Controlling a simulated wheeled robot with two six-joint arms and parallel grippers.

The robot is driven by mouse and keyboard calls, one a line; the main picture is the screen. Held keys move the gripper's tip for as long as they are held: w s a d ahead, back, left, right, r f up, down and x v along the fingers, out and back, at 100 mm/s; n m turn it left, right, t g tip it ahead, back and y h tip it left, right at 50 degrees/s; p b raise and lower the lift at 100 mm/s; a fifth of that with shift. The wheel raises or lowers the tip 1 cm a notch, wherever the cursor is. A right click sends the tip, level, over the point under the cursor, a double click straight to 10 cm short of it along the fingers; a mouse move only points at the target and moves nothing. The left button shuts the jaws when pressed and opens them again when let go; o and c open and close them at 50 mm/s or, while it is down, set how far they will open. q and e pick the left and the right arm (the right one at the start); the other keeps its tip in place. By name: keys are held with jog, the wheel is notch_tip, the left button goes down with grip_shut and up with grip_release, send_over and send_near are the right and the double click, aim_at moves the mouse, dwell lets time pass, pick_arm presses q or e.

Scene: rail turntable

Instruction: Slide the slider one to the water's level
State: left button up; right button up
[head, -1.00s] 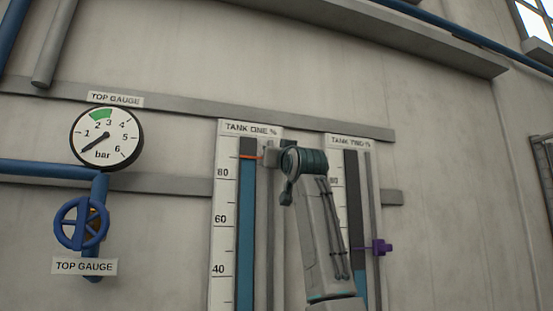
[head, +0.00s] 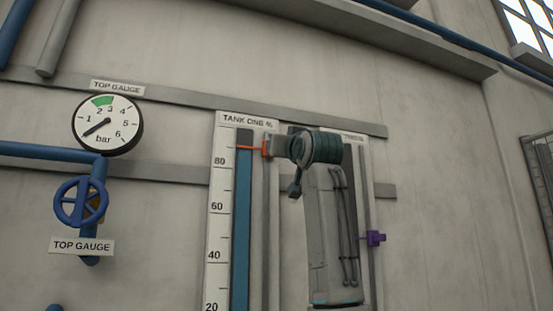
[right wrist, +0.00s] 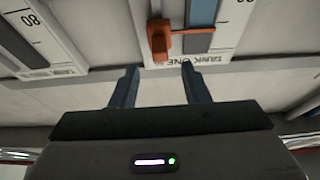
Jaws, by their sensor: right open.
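Slider one, an orange block with a thin pointer, sits on the rail beside the TANK ONE tube (head: 243,215). In the head view the slider (head: 265,147) stands above the 80 mark. Its pointer lies about at the top of the blue water, where the dark part begins. In the right wrist view, seen upside down, the orange block (right wrist: 160,42) lies ahead of my right gripper (right wrist: 160,68). The fingers are apart and empty, with the block beyond their tips. In the head view my right gripper (head: 280,146) is just right of the slider. My left gripper is not in view.
The TANK TWO gauge is partly hidden behind my right arm; its purple slider (head: 376,238) shows at right. A round pressure gauge (head: 108,124) and a blue valve wheel (head: 81,202) are on the wall at left. Grey horizontal rails cross the wall.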

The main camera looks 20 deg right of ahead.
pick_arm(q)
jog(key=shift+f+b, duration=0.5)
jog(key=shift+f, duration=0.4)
pick_arm(e)
jog(key=v, duration=0.2)
jog(key=shift+s+f, duration=0.1)
jog(key=shift+s, duration=0.25)
